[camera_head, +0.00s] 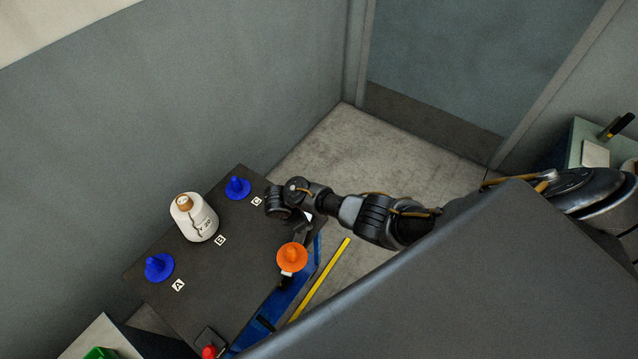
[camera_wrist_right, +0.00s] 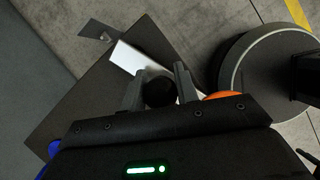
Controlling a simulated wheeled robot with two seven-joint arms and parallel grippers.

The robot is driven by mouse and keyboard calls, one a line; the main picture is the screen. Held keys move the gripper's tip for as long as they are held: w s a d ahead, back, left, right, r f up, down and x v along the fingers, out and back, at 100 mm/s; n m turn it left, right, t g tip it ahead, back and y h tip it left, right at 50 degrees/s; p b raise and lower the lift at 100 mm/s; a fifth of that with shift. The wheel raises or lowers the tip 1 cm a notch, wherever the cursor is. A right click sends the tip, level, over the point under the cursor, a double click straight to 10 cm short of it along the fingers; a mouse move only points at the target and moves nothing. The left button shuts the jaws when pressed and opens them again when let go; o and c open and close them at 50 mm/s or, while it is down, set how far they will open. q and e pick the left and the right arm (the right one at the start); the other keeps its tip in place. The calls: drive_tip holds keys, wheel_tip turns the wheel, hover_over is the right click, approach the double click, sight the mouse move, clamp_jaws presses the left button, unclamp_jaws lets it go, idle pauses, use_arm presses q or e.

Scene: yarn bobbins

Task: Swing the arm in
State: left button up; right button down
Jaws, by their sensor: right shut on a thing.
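My right gripper (camera_head: 306,229) is over the near right edge of the dark table (camera_head: 215,275). In the right wrist view its fingers (camera_wrist_right: 159,88) are shut on a dark round knob (camera_wrist_right: 160,94). A pale flat bar (camera_wrist_right: 140,58) shows beside the knob; whether they are joined is hidden. An orange disc with a peg (camera_head: 292,258) is just below the gripper in the head view, and part of it shows in the wrist view (camera_wrist_right: 222,95). A white bobbin (camera_head: 196,220) stands at the B label. My left gripper is out of view.
Blue pegs stand at the A label (camera_head: 159,267) and the C label (camera_head: 237,188), both empty. A red button (camera_head: 209,352) is at the table's near end. A yellow strip (camera_head: 320,278) lies on the floor. A wall runs behind the table.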

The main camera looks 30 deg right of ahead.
drive_tip(key=shift+w+a+m+g, duration=0.3)
drive_tip(key=shift+a+m, duration=0.15)
drive_tip(key=shift+m, duration=0.25)
drive_tip(key=shift+w+a+m+g+b, duration=0.15)
drive_tip(key=shift+w+m+g, duration=0.05)
drive_tip(key=shift+m, duration=0.35)
drive_tip(key=shift+w+a+m+g+b, duration=0.1)
drive_tip(key=shift+w+m+g+b, duration=0.1)
drive_tip(key=shift+m, duration=0.35)
drive_tip(key=c, duration=1.1)
unclamp_jaws()
drive_tip(key=shift+w+y, duration=0.15)
drive_tip(key=shift+y, duration=0.15)
drive_tip(key=shift+d, duration=0.1)
drive_tip(key=shift+r+p, duration=0.55)
drive_tip(key=p+v, duration=0.2)
drive_tip(key=v, duration=0.1)
drive_tip(key=p+v, duration=0.2)
drive_tip(key=v, duration=0.1)
drive_tip(key=p+v, duration=0.2)
drive_tip(key=v, duration=0.1)
drive_tip(key=shift+w+a+r+p, duration=0.1)
drive_tip(key=shift+a+r+p, duration=0.2)
drive_tip(key=shift+a, duration=0.1)
